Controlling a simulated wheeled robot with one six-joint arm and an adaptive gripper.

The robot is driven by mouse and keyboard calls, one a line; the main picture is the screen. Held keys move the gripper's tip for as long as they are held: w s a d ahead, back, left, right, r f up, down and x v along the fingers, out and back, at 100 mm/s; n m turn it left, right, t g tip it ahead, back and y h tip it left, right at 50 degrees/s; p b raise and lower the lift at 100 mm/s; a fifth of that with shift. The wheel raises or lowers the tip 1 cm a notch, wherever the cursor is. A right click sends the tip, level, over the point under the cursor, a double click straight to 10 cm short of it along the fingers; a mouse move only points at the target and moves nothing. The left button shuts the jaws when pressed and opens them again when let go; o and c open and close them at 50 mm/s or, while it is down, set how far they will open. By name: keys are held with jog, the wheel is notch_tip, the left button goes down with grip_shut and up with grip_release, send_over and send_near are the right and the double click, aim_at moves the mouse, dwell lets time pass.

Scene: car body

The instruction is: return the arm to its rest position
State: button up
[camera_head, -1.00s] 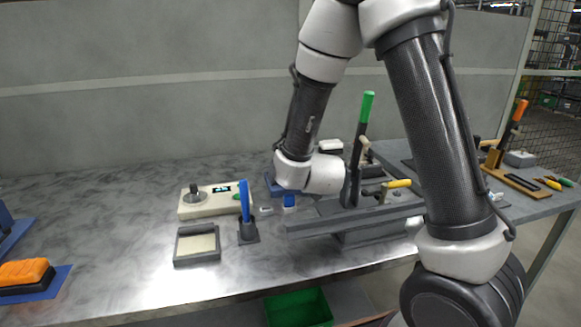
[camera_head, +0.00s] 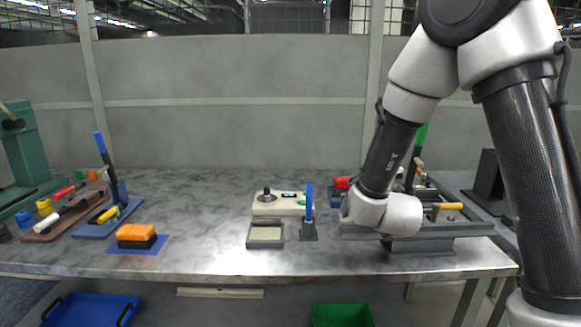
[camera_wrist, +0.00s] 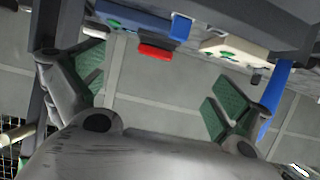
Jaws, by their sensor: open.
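My arm comes down from the top right of the head view, and its folded white wrist (camera_head: 385,210) hangs over the worktable (camera_head: 200,265) beside the grey clamp fixture (camera_head: 440,231). The gripper itself is hidden behind the wrist there. In the wrist view my gripper (camera_wrist: 155,75) is open, its two green-padded fingers spread wide. Nothing shows between the pads. A red part (camera_wrist: 155,52), a blue block (camera_wrist: 145,18) and a cream box (camera_wrist: 235,48) show beyond the fingers.
The cream control box (camera_head: 278,204), blue-handled tool (camera_head: 309,205) and shallow tray (camera_head: 265,236) stand just left of my wrist. An orange block (camera_head: 136,234) sits farther left. A green bin (camera_head: 342,316) and blue bin (camera_head: 90,310) are below. The table between is clear.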

jog(key=shift+s+d+r+g+y, duration=0.3)
jog(key=shift+s+r+g, duration=0.2)
jog(key=shift+s+r, duration=0.3)
jog(key=s+d+r+g, duration=0.2)
jog(key=s+d+r, duration=0.2)
jog(key=s, duration=0.6)
jog(key=s+d+r+g, duration=0.3)
jog(key=s+d, duration=0.2)
jog(key=s, duration=0.6)
jog(key=s+d+r+g, duration=0.3)
jog(key=s+d+r, duration=0.1)
jog(key=s, duration=0.6)
jog(key=shift+s+d+r, duration=0.35)
jog(key=shift+s+d, duration=0.05)
jog(key=shift+d, duration=0.25)
